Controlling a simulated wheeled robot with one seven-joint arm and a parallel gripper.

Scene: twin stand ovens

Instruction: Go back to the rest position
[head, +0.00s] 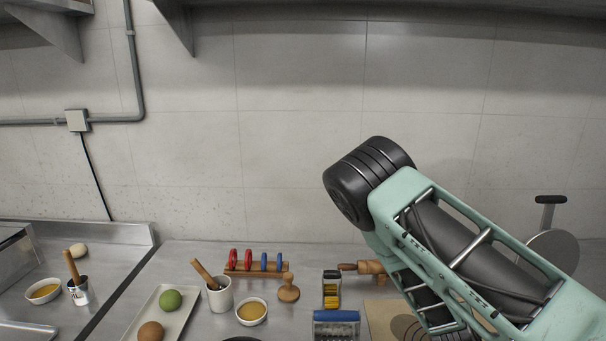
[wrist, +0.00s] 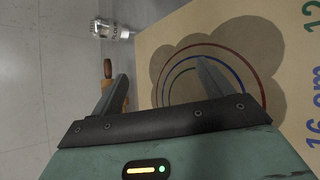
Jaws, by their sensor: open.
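My gripper (wrist: 162,78) is open in the wrist view, with its two dark fingers spread and nothing between them. It is above a tan mat (wrist: 170,50) printed with red, blue and green rings and size marks such as "16 cm". Shadows fall across the rings. In the head view my arm rises at the right and bends over the counter; the gripper's fingers cannot be made out there. Part of the mat (head: 378,312) shows beside and behind the arm.
A rolling pin (head: 362,267) lies beside my arm. A round-bladed tool (head: 552,248) is at right.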

